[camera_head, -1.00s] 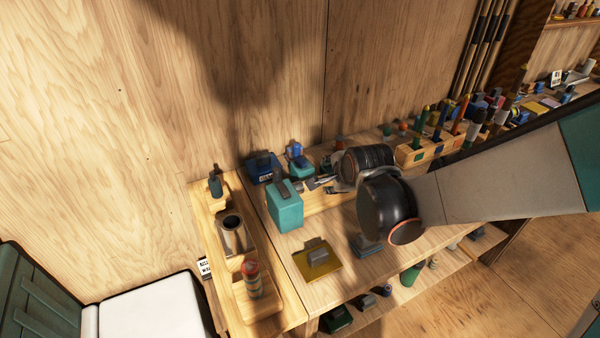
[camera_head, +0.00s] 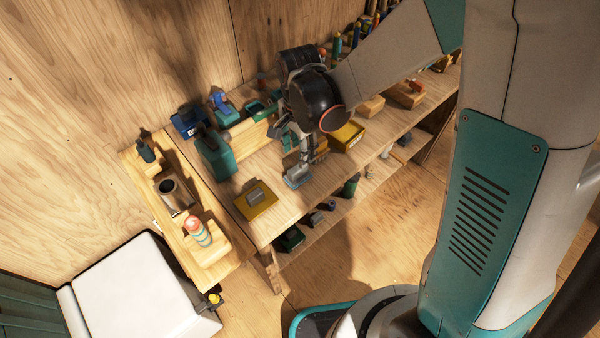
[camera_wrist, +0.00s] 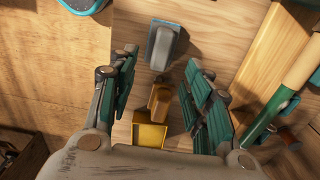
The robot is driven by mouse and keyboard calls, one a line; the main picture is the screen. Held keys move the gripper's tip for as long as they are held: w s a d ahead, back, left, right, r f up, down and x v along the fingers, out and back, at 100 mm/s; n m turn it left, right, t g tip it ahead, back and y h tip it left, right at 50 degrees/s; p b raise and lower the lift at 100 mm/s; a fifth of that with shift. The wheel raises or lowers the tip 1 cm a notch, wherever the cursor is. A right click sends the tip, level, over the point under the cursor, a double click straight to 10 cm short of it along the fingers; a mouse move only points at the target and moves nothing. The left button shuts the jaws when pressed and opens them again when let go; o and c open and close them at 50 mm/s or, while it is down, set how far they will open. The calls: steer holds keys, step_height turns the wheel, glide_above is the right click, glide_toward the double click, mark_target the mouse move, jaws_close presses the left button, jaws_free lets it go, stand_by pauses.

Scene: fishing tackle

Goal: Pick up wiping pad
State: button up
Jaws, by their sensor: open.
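A grey-blue pad with a raised grip (camera_head: 298,178), which looks like the wiping pad, lies flat near the front edge of the wooden bench. It also shows in the wrist view (camera_wrist: 163,45), just beyond and between my fingers. My gripper (camera_head: 300,158) points down over the bench, close above the pad. In the wrist view my gripper (camera_wrist: 160,70) has its green-padded fingers spread apart with nothing held between them. I cannot tell the exact gap between the fingertips and the pad.
A yellow plate with a grey block (camera_head: 256,199) lies left of the pad. A teal box (camera_head: 214,153) stands behind it. A yellow box (camera_head: 347,136) and a brown block (camera_wrist: 158,103) are close to my gripper. A lower shelf (camera_head: 318,233) holds several items.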

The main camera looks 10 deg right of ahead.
mark_target(298, 167)
step_height(298, 167, down, 9)
steer(key=b, duration=0.2)
steer(key=shift+a+b, duration=0.15)
steer(key=shift+b, duration=0.2)
jaws_close()
